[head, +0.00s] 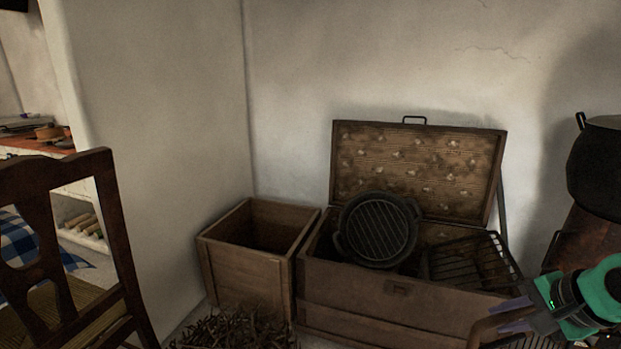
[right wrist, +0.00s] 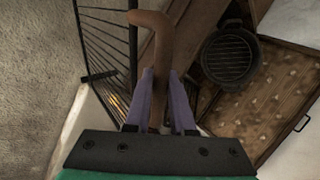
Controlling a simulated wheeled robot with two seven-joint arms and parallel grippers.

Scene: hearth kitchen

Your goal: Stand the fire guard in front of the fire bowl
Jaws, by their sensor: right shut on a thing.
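My right gripper (head: 514,316) is at the lower right of the head view. In the right wrist view the gripper (right wrist: 160,76) has its purple fingers shut on a brown curved handle (right wrist: 152,40). A black barred panel, which looks like the fire guard (right wrist: 104,44), stands beside this handle; a bit of its bars (head: 522,343) shows at the bottom edge of the head view. Where handle and panel join is not clear. An orange glow (right wrist: 117,101) shows behind the bars, probably from the fire bowl, whose shape is hidden. My left gripper is out of view.
An open wooden chest (head: 345,281) holds a round grill pan (head: 378,229) and a black rack (head: 470,262). An empty-looking wooden box (head: 240,277) stands left of it, with twigs (head: 235,331) in front. A black pot (head: 597,170) is at right, a chair (head: 125,255) at left.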

